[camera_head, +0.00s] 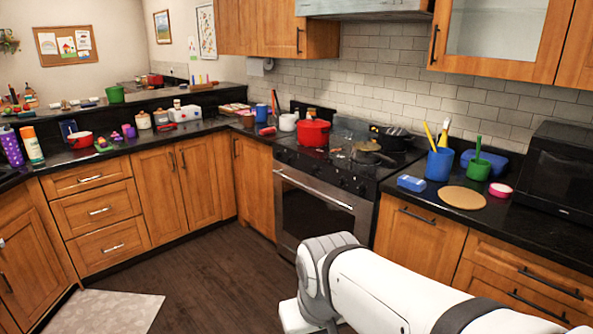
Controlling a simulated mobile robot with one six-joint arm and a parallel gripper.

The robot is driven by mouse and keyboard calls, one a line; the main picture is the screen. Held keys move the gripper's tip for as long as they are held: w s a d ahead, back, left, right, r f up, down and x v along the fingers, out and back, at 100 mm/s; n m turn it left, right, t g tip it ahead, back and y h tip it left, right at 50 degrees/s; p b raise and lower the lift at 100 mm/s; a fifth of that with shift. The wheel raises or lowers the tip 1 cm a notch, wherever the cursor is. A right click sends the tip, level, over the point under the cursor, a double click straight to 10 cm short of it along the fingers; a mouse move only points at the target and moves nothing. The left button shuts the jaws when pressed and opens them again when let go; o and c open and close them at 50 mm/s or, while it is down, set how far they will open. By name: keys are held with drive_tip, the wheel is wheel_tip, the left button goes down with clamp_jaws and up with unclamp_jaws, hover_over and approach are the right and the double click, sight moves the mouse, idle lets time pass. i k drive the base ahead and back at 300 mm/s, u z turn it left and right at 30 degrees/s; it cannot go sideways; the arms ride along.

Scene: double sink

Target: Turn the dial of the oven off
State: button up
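The oven (316,209) stands in the middle of the far counter, with a dark glass door and a silver bar handle (313,188). Its dials (343,183) are a row of small dark knobs on the black front panel above the door. They are too small to tell which way any dial is turned. My white arm reaches in from the lower right, in front of the drawers and apart from the oven. My gripper cannot be made out; only arm links show.
A blue cup (439,163), a round board (462,197) and a microwave (560,172) stand on the right counter. The wooden floor (215,270) before the oven is clear, with a mat (105,312) at left.

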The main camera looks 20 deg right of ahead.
sight(314, 169)
drive_tip(key=z, duration=0.85)
drive_tip(key=i, duration=1.95)
drive_tip(key=u, duration=0.4)
drive_tip(key=k, duration=0.9)
drive_tip(key=u, duration=0.2)
drive_tip(key=i, duration=0.95)
drive_tip(key=z, duration=0.1)
